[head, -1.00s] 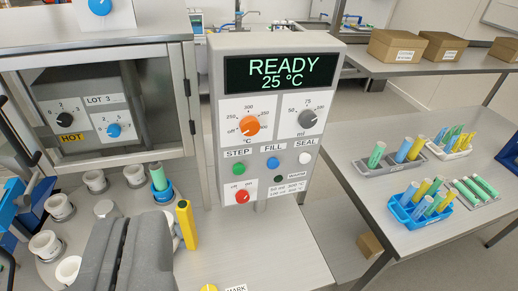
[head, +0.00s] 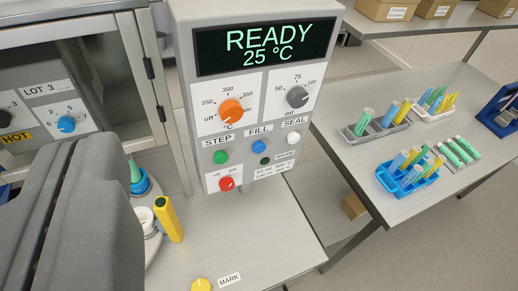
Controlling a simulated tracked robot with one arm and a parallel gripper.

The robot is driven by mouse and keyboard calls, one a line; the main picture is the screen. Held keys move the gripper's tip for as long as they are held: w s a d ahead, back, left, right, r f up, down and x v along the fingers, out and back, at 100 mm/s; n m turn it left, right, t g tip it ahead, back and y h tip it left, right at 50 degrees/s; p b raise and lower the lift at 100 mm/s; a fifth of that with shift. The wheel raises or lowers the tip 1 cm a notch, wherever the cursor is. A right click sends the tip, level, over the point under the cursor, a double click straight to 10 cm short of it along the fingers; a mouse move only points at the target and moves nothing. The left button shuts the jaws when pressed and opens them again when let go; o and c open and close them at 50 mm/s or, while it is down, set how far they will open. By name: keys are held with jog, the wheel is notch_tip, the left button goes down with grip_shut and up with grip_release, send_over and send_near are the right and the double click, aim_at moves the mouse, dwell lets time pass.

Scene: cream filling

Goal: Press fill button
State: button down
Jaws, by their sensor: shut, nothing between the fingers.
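The blue FILL button (head: 259,146) is on the front of the grey control panel (head: 183,95), below its FILL label. The green STEP button (head: 221,157) is to its left and the white SEAL button (head: 293,137) to its right. The display (head: 266,46) reads READY, 25 °C. My gripper (head: 88,150) shows as large grey parts at the lower left. It is shut and empty, left of the panel and apart from the FILL button. Its grey body hides part of the bench and the cabinet.
A red switch (head: 227,184) is below STEP; an orange dial (head: 230,110) and grey dial (head: 297,97) are above. A yellow object (head: 169,219) stands beside a white cup near my gripper. A yellow MARK knob (head: 201,285) is on the bench. Tube racks occupy the right table.

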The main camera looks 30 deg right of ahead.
jog(key=w+d+f+m+t+h+b, duration=0.2)
jog(key=w+f+b, duration=0.2)
jog(key=w+f, duration=0.55)
jog(key=w+d+f+m+t+h+b, duration=0.1)
jog(key=w+d+f+m+b, duration=0.25)
jog(key=w+f, duration=0.55)
jog(key=s+d+f+m+h+b, duration=0.1)
jog(key=d+f+h, duration=0.4)
jog(key=f, duration=0.5)
jog(key=s+d+f+m+t+h+b, duration=0.1)
jog(key=d+f+m+h+b, duration=0.2)
jog(key=d+f, duration=0.6)
jog(key=f+h+b, duration=0.1)
jog(key=h+b, duration=0.1)
jog(key=b, duration=0.1)
jog(key=shift+s+f+h, duration=0.2)
jog(key=shift+f+h, duration=0.05)
jog(key=shift+h, duration=0.05)
jog(key=shift+w, duration=0.15)
jog(key=p, duration=0.3)
send_near(259, 147)
jog(key=w+d+r, duration=0.2)
jog(key=w+d, duration=0.1)
jog(key=d, duration=0.1)
jog(key=shift+d+r, duration=0.3)
jog(key=shift+d, duration=0.05)
jog(key=shift+w, duration=0.1)
